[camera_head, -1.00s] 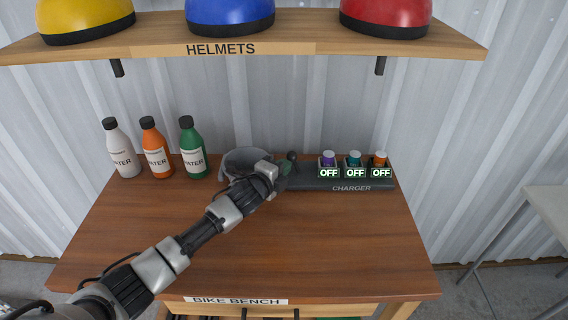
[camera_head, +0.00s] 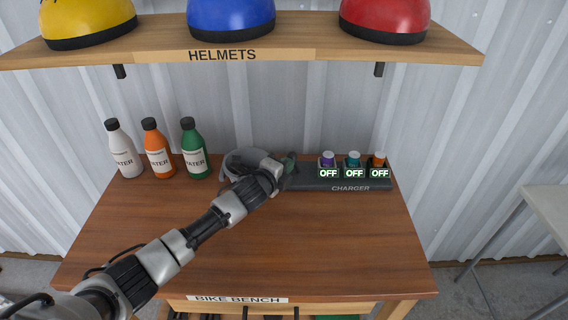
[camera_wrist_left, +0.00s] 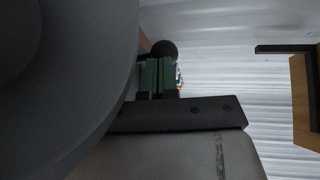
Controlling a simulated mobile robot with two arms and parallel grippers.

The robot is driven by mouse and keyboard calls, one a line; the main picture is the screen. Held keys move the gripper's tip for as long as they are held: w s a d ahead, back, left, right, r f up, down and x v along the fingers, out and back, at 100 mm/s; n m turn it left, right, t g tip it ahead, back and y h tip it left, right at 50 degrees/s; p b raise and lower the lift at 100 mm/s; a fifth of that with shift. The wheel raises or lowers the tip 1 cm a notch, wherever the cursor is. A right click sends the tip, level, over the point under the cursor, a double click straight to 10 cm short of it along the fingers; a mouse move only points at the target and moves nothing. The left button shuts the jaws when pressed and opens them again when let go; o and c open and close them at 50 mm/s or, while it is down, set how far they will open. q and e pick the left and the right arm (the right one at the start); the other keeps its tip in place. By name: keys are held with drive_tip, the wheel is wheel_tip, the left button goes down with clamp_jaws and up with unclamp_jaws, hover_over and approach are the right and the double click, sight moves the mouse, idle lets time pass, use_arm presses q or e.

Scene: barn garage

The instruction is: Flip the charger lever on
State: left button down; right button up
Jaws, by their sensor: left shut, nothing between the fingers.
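The black charger (camera_head: 318,184) lies along the back of the bench, with three lit OFF signs under purple, teal and orange cells. My left gripper (camera_head: 289,162) is at the charger's left end, where the lever is. It is shut with nothing between its green-tipped fingers, which also show in the left wrist view (camera_wrist_left: 158,76). The lever's dark round knob (camera_wrist_left: 165,48) shows just beyond the fingertips in that view; I cannot tell whether they touch. In the head view my gripper mostly hides the lever. My right gripper is not in view.
A grey round container (camera_head: 236,160) stands close behind my left wrist. White, orange and green bottles (camera_head: 158,150) stand at the bench's back left. A shelf (camera_head: 330,53) with helmets hangs above. The bench's front right (camera_head: 340,245) is clear.

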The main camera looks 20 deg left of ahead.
use_arm(q)
drive_tip(key=shift+d+r+m+g+p, duration=0.3)
drive_tip(key=shift+r+m+p, duration=0.1)
drive_tip(key=shift+p, duration=0.6)
drive_tip(key=d+m+y+p, duration=0.1)
drive_tip(key=p, duration=0.2)
drive_tip(key=d+r+m+g+p, duration=0.1)
drive_tip(key=p, duration=0.1)
drive_tip(key=shift+w+y+p, duration=0.35)
drive_tip(key=shift+y+p, duration=0.05)
drive_tip(key=shift+w+d+f+m+g+y+p, duration=0.2)
drive_tip(key=shift+d+m+g+y+p, duration=0.35)
drive_tip(key=shift+p, duration=0.2)
drive_tip(key=shift+a+f, duration=0.15)
drive_tip(key=shift+f, duration=0.05)
drive_tip(key=shift+r, duration=0.15)
drive_tip(key=shift+r+p, duration=0.7)
drive_tip(key=shift+s, duration=0.1)
